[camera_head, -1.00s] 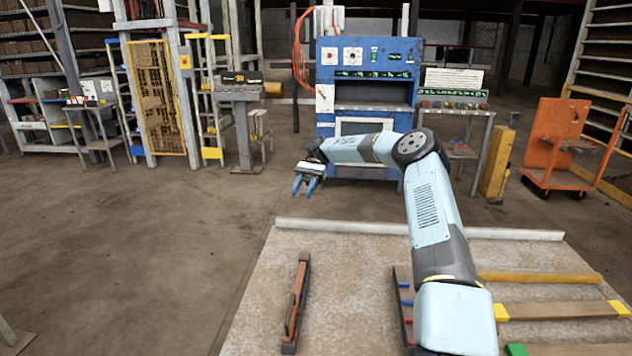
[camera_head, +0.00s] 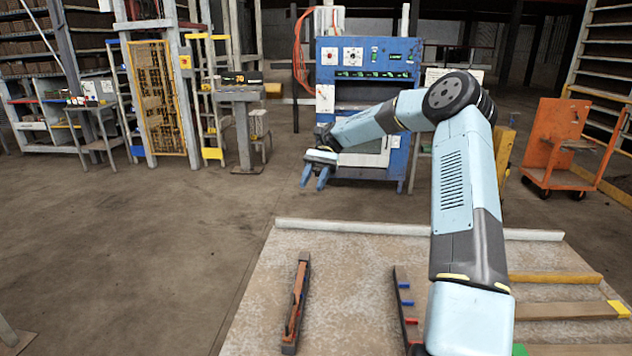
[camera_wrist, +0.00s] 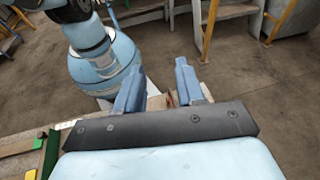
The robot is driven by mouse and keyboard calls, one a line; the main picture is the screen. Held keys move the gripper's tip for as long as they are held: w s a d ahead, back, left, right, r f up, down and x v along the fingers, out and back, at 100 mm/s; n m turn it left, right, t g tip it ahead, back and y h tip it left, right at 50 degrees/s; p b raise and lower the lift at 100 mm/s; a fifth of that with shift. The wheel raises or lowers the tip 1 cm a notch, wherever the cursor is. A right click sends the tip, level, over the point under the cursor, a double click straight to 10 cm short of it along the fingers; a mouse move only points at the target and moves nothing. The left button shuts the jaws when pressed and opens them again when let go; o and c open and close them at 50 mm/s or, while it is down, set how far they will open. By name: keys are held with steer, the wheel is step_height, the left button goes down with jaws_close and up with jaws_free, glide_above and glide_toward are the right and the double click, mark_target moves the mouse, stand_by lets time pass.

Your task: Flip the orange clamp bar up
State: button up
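An orange-brown bar (camera_head: 297,300), likely the clamp bar, lies lengthwise in a narrow dark frame on the left part of the pale table; it looks folded down. My gripper (camera_head: 314,181) is beyond the table's far edge in the head view, above and away from the bar, with its blue fingers pointing down. In the wrist view my gripper (camera_wrist: 158,82) has its two fingers spread with nothing between them.
The pale table (camera_head: 350,262) has a raised light strip (camera_head: 330,227) along its far edge. A dark rail (camera_head: 404,300) with blue and red tabs stands to the right of the bar. A blue machine (camera_head: 345,55) stands behind the gripper. Open floor lies to the left.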

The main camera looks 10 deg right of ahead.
steer(key=shift+s+d+r, duration=0.1)
steer(key=shift+s+r, duration=0.2)
steer(key=shift+s, duration=0.4)
steer(key=shift+s+r, duration=0.3)
steer(key=shift+s, duration=0.35)
steer(key=s+a+r+n+t+h, duration=0.1)
steer(key=s+a+r+t+h, duration=0.15)
steer(key=s, duration=0.35)
steer(key=s+a+r+t+h, duration=0.2)
steer(key=s+t+h, duration=0.1)
steer(key=s+t, duration=0.15)
steer(key=s+d+r+n+t, duration=0.1)
steer(key=s+d+r+t, duration=0.1)
steer(key=s, duration=0.5)
steer(key=s+d+r+n+t+h, duration=0.1)
steer(key=s+d+r+n+t, duration=0.1)
steer(key=s+d+t, duration=0.2)
steer(key=s+d+r+n+t+h, duration=0.1)
steer(key=s+d+t, duration=0.2)
steer(key=s, duration=0.6)
steer(key=shift+s+r+n+t, duration=0.35)
steer(key=shift+r+n+t, duration=0.05)
steer(key=shift+t, duration=0.5)
steer(key=shift+a, duration=0.1)
